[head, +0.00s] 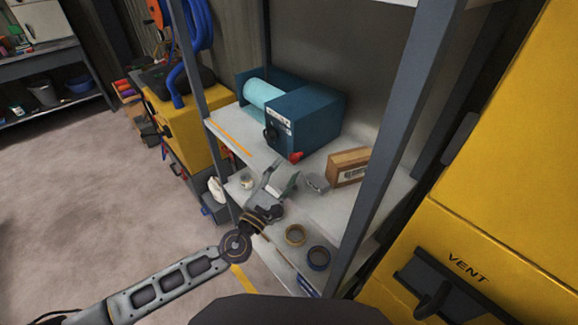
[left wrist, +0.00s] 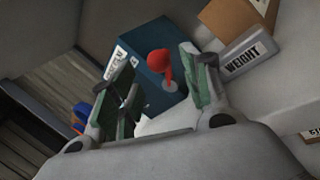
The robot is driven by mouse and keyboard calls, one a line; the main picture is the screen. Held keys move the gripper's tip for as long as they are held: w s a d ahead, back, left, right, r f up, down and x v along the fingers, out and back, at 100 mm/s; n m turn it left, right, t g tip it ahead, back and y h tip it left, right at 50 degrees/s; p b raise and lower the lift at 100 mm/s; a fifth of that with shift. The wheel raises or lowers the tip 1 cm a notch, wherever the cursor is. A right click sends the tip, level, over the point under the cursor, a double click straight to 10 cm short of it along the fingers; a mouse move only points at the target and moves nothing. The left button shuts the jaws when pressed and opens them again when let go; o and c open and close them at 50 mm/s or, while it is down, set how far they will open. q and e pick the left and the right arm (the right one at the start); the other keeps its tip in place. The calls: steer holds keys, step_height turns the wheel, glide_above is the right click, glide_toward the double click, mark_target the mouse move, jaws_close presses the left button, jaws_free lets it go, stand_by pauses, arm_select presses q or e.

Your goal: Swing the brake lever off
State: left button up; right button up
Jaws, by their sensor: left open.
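The brake lever (head: 296,156) is a small red-tipped handle low on the front of a dark blue winch box (head: 301,123) with a light blue drum (head: 262,92). The box stands on a grey shelf. My left gripper (head: 280,176) is open and empty, in front of and below the lever. In the left wrist view the lever's round red knob (left wrist: 158,60) and short stem show between the two spread green-padded fingers, against the box side (left wrist: 150,85). I see no contact between fingers and lever. My right gripper is not in view.
Right of the gripper are a grey weight block (head: 316,183) and a wooden box (head: 348,167). Tape rolls (head: 295,234) lie on the lower shelf. A grey shelf post (head: 392,125) and a yellow VENT cabinet (head: 470,255) stand at right. Floor at left is open.

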arm_select(q)
steer(key=v, duration=0.6)
steer(key=shift+s, duration=0.15)
steer(key=shift+a, duration=0.15)
